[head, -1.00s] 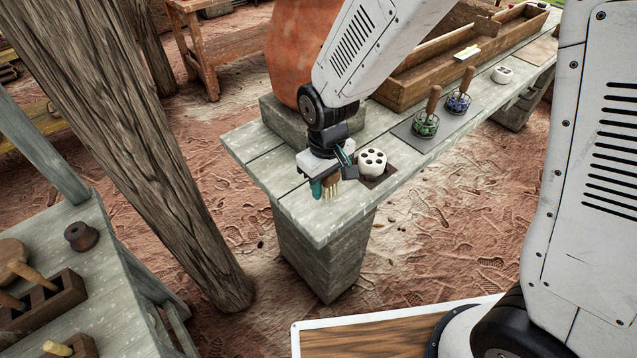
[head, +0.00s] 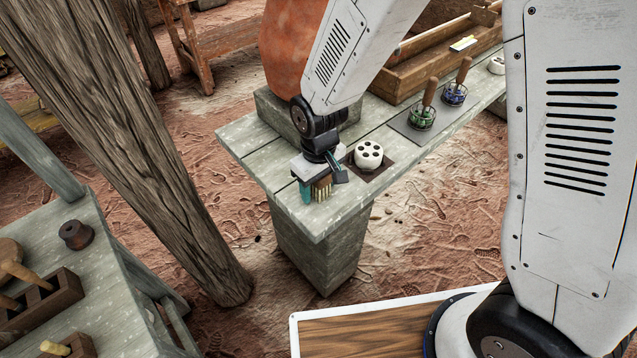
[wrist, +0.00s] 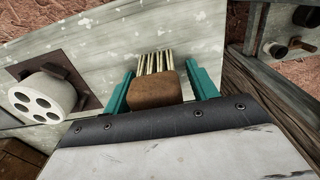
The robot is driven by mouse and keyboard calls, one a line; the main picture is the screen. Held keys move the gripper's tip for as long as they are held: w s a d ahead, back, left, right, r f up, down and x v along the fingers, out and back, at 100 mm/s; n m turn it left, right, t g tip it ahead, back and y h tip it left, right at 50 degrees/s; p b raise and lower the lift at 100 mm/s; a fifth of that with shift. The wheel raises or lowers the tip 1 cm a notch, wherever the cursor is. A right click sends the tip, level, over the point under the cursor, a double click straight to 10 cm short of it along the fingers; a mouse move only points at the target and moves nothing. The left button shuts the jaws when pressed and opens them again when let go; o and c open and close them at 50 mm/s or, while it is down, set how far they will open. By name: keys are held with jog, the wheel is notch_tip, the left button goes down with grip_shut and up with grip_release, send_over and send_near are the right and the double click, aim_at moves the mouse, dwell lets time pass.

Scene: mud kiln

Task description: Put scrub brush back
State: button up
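The scrub brush (head: 323,188) has a brown block and pale bristles. My gripper (head: 318,186) has teal fingers and is at the near end of the grey bench (head: 300,208), left of a white piece with holes. The bristles point away from my gripper, downward toward the bench top. I cannot tell whether their tips touch it.
The white holed piece (head: 368,155) stands on a dark square mat (head: 384,165). A long wooden box (head: 405,85) lies behind. A thick wooden post (head: 150,160) rises at left.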

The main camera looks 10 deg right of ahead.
notch_tip(320, 180, up, 12)
jog(key=shift+f, duration=0.1)
jog(key=shift+d+r, duration=0.15)
jog(key=shift+r, duration=0.3)
jog(key=s+d+r+m, duration=0.3)
jog(key=s+d+r, duration=0.4)
jog(key=d+r, duration=0.5)
jog(key=s+d+r+m+t, duration=0.1)
jog(key=s+d+r+m, duration=0.1)
jog(key=s+d, duration=0.6)
jog(key=s+m, duration=0.1)
jog(key=s, duration=0.3)
jog(key=shift+s+d+m, duration=0.15)
jog(key=shift+s+m, duration=0.05)
jog(key=shift+m, duration=0.2)
